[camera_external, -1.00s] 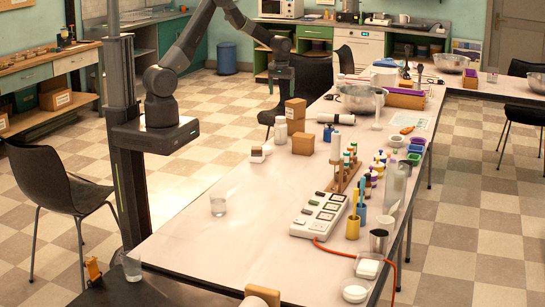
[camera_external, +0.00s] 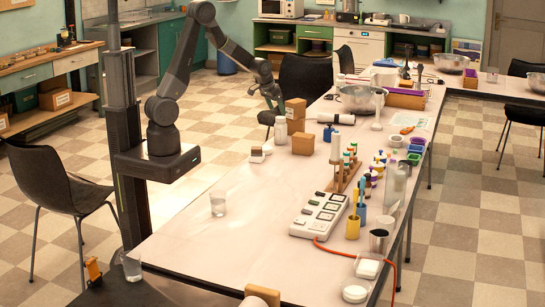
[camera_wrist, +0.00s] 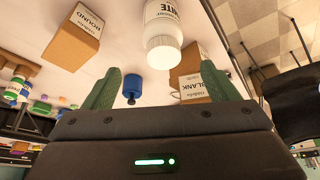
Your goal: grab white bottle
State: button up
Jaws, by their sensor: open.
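The white bottle (camera_external: 281,131) stands on the table's left edge, beside two cardboard boxes. In the wrist view the white bottle (camera_wrist: 163,38) is at the top centre, its ridged cap toward my gripper; its label is partly cut off and ends in "ITE". My gripper (camera_external: 273,104) is just above and left of the bottle in the external view. In the wrist view its two green fingers are spread apart, my gripper (camera_wrist: 161,82) empty, with the bottle beyond the fingertips and not between them.
The cardboard boxes (camera_external: 303,144) (camera_external: 296,110) stand close to the bottle. In the wrist view one box (camera_wrist: 75,40) reads "ROUND" and another (camera_wrist: 193,88) "BLANK". A blue bottle (camera_wrist: 132,86) shows between the fingers. A glass (camera_external: 218,204) and a power strip (camera_external: 319,214) stand nearer.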

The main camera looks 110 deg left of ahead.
aim_at(282, 123)
jog(key=x, duration=0.4)
jog(key=shift+a+f, duration=0.1)
jog(key=shift+f, duration=0.2)
jog(key=shift+p+x, duration=0.7)
jog(key=shift+x, duration=1.9)
jog(key=shift+s+a, duration=0.1)
jog(key=shift+s, duration=0.05)
jog(key=c, duration=1.2)
